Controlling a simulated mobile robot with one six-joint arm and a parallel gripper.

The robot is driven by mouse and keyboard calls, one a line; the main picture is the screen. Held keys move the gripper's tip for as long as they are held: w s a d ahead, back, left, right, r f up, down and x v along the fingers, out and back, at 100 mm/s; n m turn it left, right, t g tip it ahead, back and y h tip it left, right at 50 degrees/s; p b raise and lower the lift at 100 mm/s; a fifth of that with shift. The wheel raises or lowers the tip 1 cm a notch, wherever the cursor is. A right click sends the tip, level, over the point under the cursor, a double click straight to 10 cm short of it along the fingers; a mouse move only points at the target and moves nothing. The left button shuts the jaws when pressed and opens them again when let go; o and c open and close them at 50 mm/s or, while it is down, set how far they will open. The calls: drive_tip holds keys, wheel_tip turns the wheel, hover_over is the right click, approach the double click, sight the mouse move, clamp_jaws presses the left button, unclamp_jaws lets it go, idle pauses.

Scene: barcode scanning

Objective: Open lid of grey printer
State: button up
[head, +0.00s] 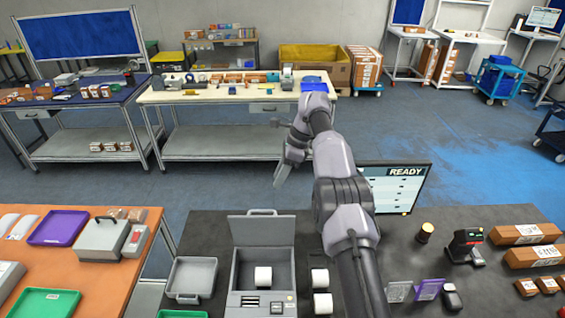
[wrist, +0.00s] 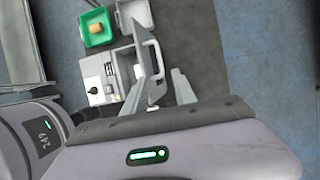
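The grey printer (head: 262,300) stands on the dark table. Its lid (head: 262,232) is raised and stands roughly upright, with a handle along its top edge. A white roll (head: 263,277) shows inside. The printer also shows in the wrist view (wrist: 98,72), with the lid (wrist: 140,50) seen nearly edge-on. My gripper (head: 281,172) is in the air above and beyond the lid, apart from it in the head view. In the wrist view my gripper (wrist: 160,90) has its fingers spread, and the handle appears between them at a distance. It holds nothing.
A grey tray (head: 178,293) is left of the printer, and a green tray (wrist: 86,38) shows in the wrist view. White rolls (head: 321,304) lie right of the printer. A monitor (head: 400,190) reading READY, a scanner (head: 466,243) and brown boxes (head: 525,234) are further right.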

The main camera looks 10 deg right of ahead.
drive_tip(key=shift+p+v, duration=1)
drive_tip(key=shift+v, duration=0.4)
drive_tip(key=shift+b, duration=0.3)
drive_tip(key=s+a+r+n+t+h+b, duration=0.25)
drive_tip(key=s+n+b, duration=0.55)
drive_tip(key=s+b, duration=1)
drive_tip(key=s+a+f+n+t+b, duration=0.2)
drive_tip(key=s+f+n+b, duration=0.6)
drive_tip(key=s+f+b, duration=0.8)
drive_tip(key=s+f+t, duration=0.1)
drive_tip(key=s+f, duration=0.4)
drive_tip(key=s, duration=0.3)
drive_tip(key=shift+s, duration=0.3)
